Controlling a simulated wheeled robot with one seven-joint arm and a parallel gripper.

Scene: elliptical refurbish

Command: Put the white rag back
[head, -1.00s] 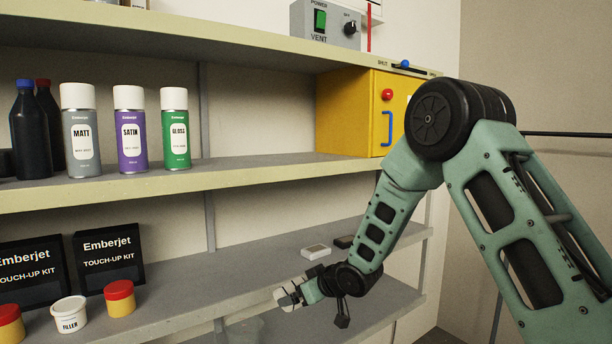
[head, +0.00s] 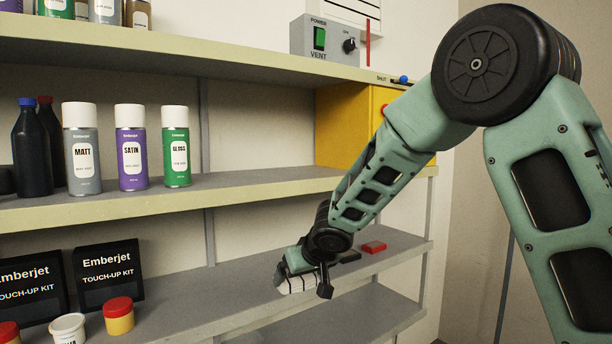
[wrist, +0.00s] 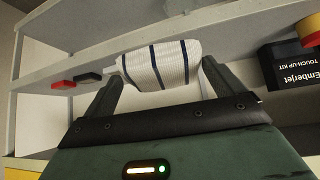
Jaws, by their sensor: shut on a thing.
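The white rag (wrist: 160,66) has dark stripes and sits between the two fingers of my gripper (wrist: 163,82) in the wrist view. My gripper is shut on it. In the head view the rag (head: 298,286) shows as a small pale striped bundle at the end of my gripper (head: 288,277), at the lower grey shelf (head: 228,288). I cannot tell whether the rag touches that shelf.
A dark block (head: 348,256) and a red block (head: 373,246) lie on the lower shelf right of my gripper. Touch-up kit boxes (head: 108,277) and tubs (head: 118,315) stand left. Spray cans (head: 131,150) and a yellow cabinet (head: 343,128) are on the shelf above.

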